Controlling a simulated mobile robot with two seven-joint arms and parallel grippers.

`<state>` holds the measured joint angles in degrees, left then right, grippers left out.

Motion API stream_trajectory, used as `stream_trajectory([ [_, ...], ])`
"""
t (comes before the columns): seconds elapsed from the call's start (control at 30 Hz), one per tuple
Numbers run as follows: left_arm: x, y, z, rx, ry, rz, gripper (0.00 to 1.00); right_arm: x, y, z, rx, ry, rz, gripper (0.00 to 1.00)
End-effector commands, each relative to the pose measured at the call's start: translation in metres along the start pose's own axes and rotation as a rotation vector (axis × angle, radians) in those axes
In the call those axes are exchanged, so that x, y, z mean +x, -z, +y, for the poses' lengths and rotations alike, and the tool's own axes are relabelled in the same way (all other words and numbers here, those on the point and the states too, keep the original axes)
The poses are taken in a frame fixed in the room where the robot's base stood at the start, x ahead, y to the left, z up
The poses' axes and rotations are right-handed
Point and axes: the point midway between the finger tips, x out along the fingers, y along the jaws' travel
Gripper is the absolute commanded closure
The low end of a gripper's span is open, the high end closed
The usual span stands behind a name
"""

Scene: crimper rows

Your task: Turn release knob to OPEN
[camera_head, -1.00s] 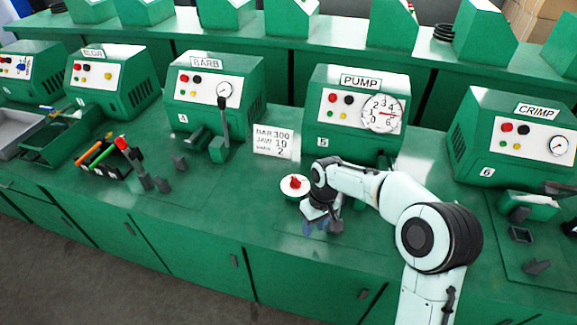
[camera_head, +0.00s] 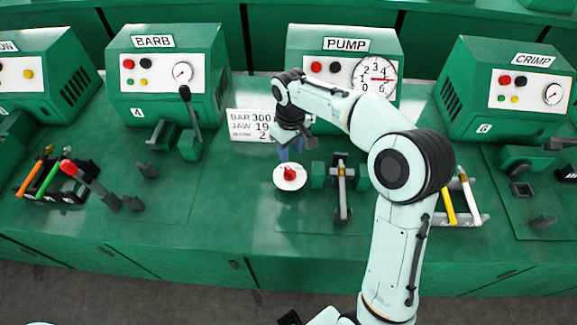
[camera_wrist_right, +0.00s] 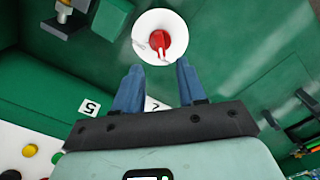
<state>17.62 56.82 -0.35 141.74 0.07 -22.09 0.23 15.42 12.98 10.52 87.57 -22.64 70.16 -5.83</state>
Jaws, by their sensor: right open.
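The release knob (camera_head: 290,174) is a small red knob on a round white dial plate (camera_head: 281,184), on the bench in front of the PUMP machine (camera_head: 322,70). In the right wrist view the red knob (camera_wrist_right: 160,40) has a pale pointer, and the dial's lettering is too small to read. My right gripper (camera_head: 290,152) points down just behind the dial, on the machine side. Its blue fingers (camera_wrist_right: 157,72) are apart and empty, with their tips near the dial's edge and the knob beyond them. My left gripper does not show.
A lever fixture (camera_head: 341,190) stands right of the dial. A card reading BAR 300, JAW 19 (camera_head: 252,125) stands behind left. A tool holder (camera_head: 465,218) lies right of my arm. The bench left of the dial is mostly clear.

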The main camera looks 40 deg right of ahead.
Motion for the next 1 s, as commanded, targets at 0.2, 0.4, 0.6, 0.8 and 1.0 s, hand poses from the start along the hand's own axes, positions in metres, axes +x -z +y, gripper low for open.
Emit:
stream_trajectory([
  [0.2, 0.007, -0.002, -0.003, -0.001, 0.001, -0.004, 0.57, 0.049, -0.001, 0.0, 0.0, 0.001, -0.004, 0.6],
  [0.4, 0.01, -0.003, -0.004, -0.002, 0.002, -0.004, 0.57, 0.077, -0.001, 0.0, 0.001, 0.0, -0.002, 0.6],
  [0.6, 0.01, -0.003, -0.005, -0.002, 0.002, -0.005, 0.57, 0.087, 0.0, 0.0, 0.001, 0.0, 0.001, 0.6],
  [0.8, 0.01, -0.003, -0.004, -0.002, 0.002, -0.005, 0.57, 0.087, 0.0, 0.0, 0.001, 0.0, 0.001, 0.6],
  [1.0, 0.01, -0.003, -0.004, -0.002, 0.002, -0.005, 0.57, 0.087, 0.0, 0.0, 0.001, 0.0, 0.001, 1.0],
])
